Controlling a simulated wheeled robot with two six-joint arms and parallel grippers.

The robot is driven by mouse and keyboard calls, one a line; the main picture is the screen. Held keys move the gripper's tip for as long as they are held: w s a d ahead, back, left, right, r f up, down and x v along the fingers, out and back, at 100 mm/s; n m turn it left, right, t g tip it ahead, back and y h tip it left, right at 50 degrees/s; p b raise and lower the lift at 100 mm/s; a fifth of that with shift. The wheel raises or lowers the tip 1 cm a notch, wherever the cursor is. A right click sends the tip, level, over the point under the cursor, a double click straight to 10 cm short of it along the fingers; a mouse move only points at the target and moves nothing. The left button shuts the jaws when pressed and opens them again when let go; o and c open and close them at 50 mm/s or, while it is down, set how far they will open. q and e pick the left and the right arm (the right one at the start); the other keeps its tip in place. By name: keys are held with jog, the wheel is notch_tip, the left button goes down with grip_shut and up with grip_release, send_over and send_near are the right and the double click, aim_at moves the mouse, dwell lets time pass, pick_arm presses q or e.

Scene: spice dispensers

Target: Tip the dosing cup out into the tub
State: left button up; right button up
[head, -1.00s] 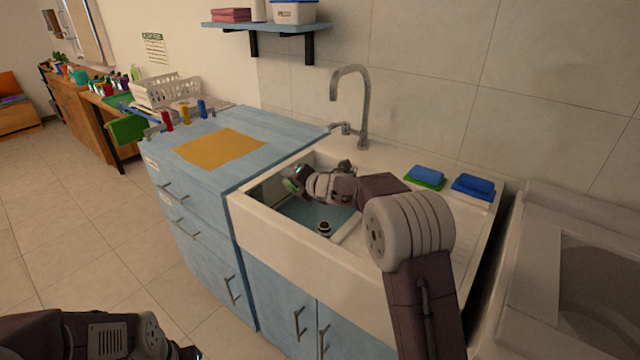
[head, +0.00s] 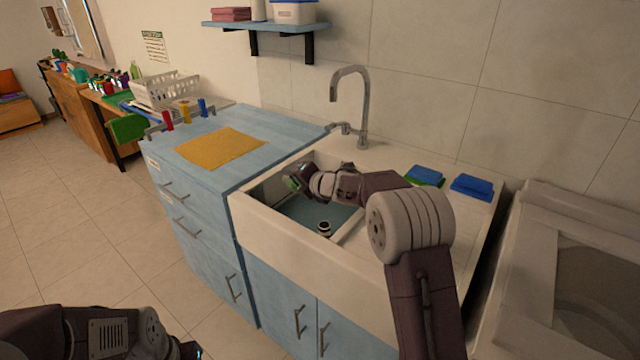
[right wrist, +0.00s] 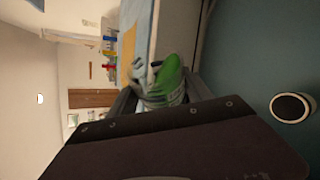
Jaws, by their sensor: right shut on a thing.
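My right gripper (head: 295,182) is shut on a small green thing (head: 291,184), which I take to be the dosing cup. It is over the left part of the white sink tub (head: 265,228). In the right wrist view, the green cup (right wrist: 168,82) sits between the fingers and is blurred. That view is rolled on its side, so the wrist is turned over. The cup's mouth and contents cannot be made out. My left arm shows at the lower left, with its gripper (head: 192,350) mostly hidden at the bottom edge.
The tub has a teal floor and a round drain (head: 324,228). A tap (head: 350,105) stands behind it. Blue and green sponges (head: 472,187) lie on the right drainboard. A yellow mat (head: 220,148) lies on the blue counter at left, with coloured dispensers (head: 185,112) behind.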

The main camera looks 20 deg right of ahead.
jog(key=shift+d+r+m+y+p, duration=0.2)
jog(key=shift+r+m+y+p, duration=0.6)
jog(key=shift+p, duration=0.45)
dwell(1.0)
jog(key=shift+w+d+r+m+y+p, duration=0.1)
jog(key=shift+d+r+m+y+p, duration=0.15)
jog(key=shift+d+m+p, duration=0.6)
dwell(0.5)
jog(key=shift+d+r+m+t+y+p, duration=0.15)
jog(key=shift+r+m+t+y+p, duration=0.25)
jog(key=shift+m+y+p, duration=0.35)
dwell(1.2)
